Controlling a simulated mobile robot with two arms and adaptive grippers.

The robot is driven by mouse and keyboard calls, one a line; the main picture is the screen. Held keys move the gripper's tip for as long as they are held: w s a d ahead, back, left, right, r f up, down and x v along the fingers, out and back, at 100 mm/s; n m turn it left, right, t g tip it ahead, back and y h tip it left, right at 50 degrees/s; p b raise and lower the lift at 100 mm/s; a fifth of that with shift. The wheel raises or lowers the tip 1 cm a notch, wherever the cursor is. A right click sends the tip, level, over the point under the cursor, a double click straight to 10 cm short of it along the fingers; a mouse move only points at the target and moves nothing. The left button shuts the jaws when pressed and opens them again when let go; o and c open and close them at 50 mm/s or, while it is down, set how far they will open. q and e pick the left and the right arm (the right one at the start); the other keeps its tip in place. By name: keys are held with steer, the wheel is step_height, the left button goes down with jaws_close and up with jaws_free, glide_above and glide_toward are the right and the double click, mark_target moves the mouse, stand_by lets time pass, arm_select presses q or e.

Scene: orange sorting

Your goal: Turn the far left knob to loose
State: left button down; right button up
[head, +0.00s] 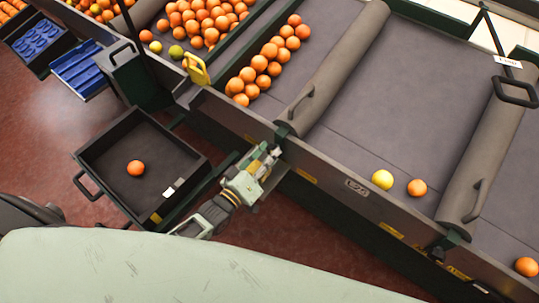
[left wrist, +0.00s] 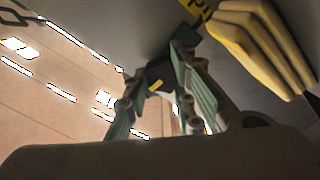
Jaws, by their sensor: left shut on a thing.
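My left gripper (head: 270,153) reaches to the side rail of the conveyor, below the left roller. It is shut on a dark knob (left wrist: 158,72), which shows between the green fingers of my left gripper (left wrist: 158,62) in the left wrist view. The fingers and the rail hide much of the knob, so its turn angle cannot be read. In the head view the knob is mostly covered by the gripper. Another dark knob (head: 437,250) sits on the rail farther right. My right gripper is not in view.
A black crate (head: 92,152) holding one orange stands left of my arm. The left roller (head: 335,66) and right roller (head: 487,150) cross the belt. Several oranges lie on the belts. Blue trays (head: 75,68) stand at upper left.

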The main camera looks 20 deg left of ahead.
arm_select(q)
steer(key=shift+n, duration=0.8)
steer(key=shift+r, duration=0.1)
steer(key=c, duration=1.5)
jaws_free()
steer(key=shift+a, duration=0.1)
steer(key=shift+c, duration=0.2)
steer(key=shift+s+a, duration=0.15)
steer(key=shift+s, duration=0.2)
steer(key=v, duration=1.1)
steer(key=shift+s, duration=0.1)
